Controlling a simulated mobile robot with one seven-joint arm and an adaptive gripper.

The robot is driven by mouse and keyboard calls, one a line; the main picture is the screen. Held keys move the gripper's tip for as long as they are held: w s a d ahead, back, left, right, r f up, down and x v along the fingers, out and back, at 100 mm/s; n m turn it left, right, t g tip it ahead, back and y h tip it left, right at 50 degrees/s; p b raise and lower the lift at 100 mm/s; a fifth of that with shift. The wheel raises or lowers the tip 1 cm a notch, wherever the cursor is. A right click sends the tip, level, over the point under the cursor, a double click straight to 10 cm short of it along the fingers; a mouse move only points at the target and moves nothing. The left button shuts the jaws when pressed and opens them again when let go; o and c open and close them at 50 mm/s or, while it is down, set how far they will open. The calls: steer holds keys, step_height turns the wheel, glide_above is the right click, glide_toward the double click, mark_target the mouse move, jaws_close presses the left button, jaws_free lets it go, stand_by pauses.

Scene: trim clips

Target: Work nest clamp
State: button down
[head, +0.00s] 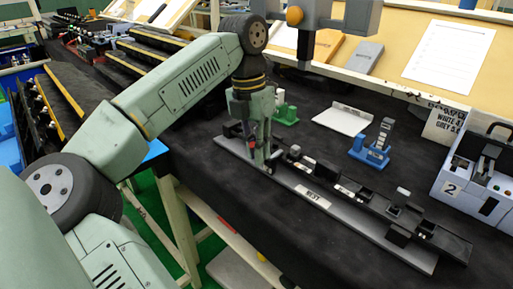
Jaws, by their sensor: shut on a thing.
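The nest (313,196) is a long grey plate with a black rail and a "NEST" label, lying diagonally on the dark bench top. Small black and pale blocks sit along its rail. My gripper (262,160) points down at the nest's far left end, with its fingers close together at the rail. It is shut on what appears to be the nest clamp's handle there. The fingers hide most of the clamp, and its exact position cannot be told. A small red spot shows beside the fingers.
Behind the nest stand a green fixture (285,112), a white tray (343,120) and a blue fixture (370,152). Sloped racks (75,95) lie at the left. The dark bench in front of the nest is clear.

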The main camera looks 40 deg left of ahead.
mark_target(250, 189)
steer(key=shift+f, duration=0.1)
steer(key=f+t+b, duration=0.1)
steer(key=b, duration=0.2)
steer(key=s+f+t+b, duration=0.1)
steer(key=b, duration=0.2)
steer(key=shift+s+a+t, duration=0.1)
steer(key=shift+t, duration=0.3)
steer(key=f+t+b, duration=0.1)
steer(key=b, duration=0.2)
steer(key=s+f+t+b, duration=0.1)
steer(key=t+b, duration=0.1)
steer(key=b, duration=0.2)
steer(key=shift+f+t+h, duration=0.2)
steer(key=shift+t+h, duration=0.1)
steer(key=f+t+b, duration=0.1)
steer(key=t+b, duration=0.1)
steer(key=b, duration=0.2)
steer(key=f+t+b, duration=0.1)
steer(key=t+b, duration=0.1)
steer(key=b, duration=0.2)
steer(key=shift+s+f+m+b, duration=0.2)
steer(key=shift+m+b, duration=0.1)
steer(key=shift+b, duration=0.1)
steer(key=t+b, duration=0.2)
steer(key=b, duration=0.1)
steer(key=shift+w+f+h+b, duration=0.1)
steer(key=shift+f+h+b, duration=0.1)
steer(key=shift+h+b, duration=0.1)
steer(key=c, duration=1.6)
jaws_free()
